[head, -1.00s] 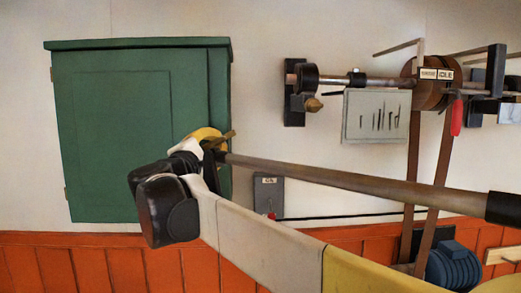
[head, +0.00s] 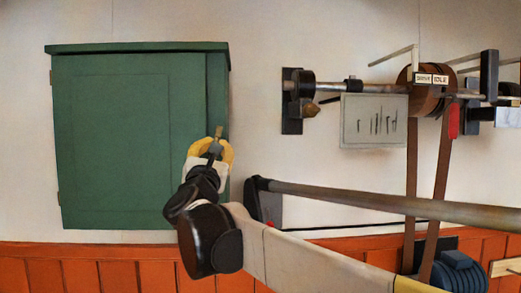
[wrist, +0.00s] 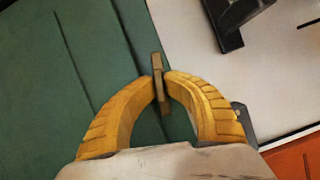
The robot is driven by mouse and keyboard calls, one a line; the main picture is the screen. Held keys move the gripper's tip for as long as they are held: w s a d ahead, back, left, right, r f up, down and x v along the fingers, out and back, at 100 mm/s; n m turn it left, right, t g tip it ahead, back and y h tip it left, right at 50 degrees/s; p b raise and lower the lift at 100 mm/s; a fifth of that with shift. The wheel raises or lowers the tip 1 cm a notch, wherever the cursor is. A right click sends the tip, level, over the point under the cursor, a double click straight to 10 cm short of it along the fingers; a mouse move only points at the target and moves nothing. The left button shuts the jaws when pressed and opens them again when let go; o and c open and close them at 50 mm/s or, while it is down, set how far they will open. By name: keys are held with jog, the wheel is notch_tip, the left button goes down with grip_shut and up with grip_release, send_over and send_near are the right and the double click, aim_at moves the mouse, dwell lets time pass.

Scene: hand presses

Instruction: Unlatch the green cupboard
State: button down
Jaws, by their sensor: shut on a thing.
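The green cupboard (head: 115,145) hangs on the wall at the left of the head view, and its door looks shut. A small brown latch bar (head: 218,132) sits near the door's right edge and stands close to upright. My gripper (head: 215,147) is shut on this latch bar, with the bar's upper end sticking out above the yellow fingers. In the wrist view the latch bar (wrist: 157,78) is between the two fingertips of my gripper (wrist: 160,84), against the green cupboard (wrist: 70,90). The fingers hide part of the bar and its pivot.
A line shaft with a brown pulley (head: 425,92) and belts runs on the wall at the right. A grey sign board (head: 373,121) hangs below it. A grey lever (head: 380,203) with a black end crosses in front of the wall. A blue motor (head: 456,275) stands low right.

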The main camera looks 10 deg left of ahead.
jog(key=shift+r+n+y, duration=0.15)
jog(key=shift+n+y, duration=0.55)
jog(key=shift+n, duration=0.9)
jog(key=c, duration=1.5)
grip_release()
jog(key=shift+s, duration=0.1)
jog(key=v, duration=1.2)
jog(key=shift+d, duration=0.15)
